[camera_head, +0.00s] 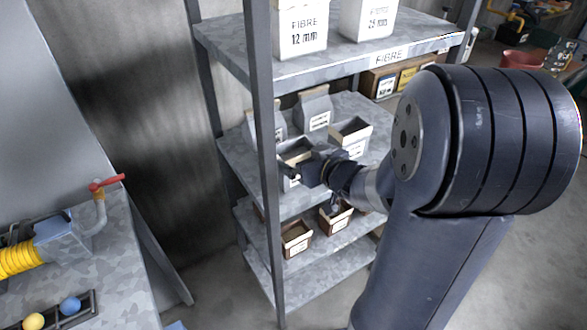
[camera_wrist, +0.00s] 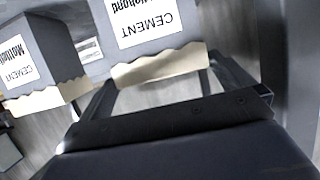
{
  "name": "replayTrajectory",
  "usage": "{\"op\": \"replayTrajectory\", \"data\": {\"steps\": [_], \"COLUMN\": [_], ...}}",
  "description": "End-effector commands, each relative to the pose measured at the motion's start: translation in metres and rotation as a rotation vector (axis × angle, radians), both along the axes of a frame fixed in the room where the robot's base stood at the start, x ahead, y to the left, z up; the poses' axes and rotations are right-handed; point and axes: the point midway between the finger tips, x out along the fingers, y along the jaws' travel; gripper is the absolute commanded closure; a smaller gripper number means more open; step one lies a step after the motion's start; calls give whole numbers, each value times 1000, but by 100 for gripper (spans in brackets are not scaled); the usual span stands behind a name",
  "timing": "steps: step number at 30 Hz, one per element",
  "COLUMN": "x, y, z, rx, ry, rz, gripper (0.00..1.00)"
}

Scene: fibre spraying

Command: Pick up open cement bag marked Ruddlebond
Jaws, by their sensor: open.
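In the wrist view a grey bag (camera_wrist: 135,55) with a torn, pale, open edge stands between my gripper's two spread fingers. Its upside-down label reads CEMENT; the brand line is cut by the frame's top, so I cannot read it fully. A second open bag (camera_wrist: 50,45) to the left there also reads CEMENT, with a brand that seems to start "Mottl". In the head view my open gripper (camera_head: 308,168) is at the front left open bag (camera_head: 296,150) on the middle shelf, partly covering it. The second open bag (camera_head: 350,132) stands to the right.
Two closed bags (camera_head: 315,108) stand behind the open ones. White fibre containers (camera_head: 300,28) stand on the shelf above (camera_head: 250,58), and brown open boxes (camera_head: 297,238) on the shelf below. A shelf upright (camera_head: 265,150) is close left of my gripper. A bench (camera_head: 100,260) stands at left.

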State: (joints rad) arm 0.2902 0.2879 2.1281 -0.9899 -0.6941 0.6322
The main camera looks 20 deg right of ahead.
Motion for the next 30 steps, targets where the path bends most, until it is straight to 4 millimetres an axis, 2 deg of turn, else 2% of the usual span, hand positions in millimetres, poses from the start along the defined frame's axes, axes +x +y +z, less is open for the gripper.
{"op": "replayTrajectory", "data": {"steps": [8, 18, 26, 30], "x": [19, 55, 58, 57], "y": [8, 21, 22, 22], "z": [-8, -23, -23, -23], "rx": [0, 0, -2, -2], "ry": [2, 2, 1, 1], "rz": [1, 0, -1, -1], "gripper": [0, 0, 0, 9]}}
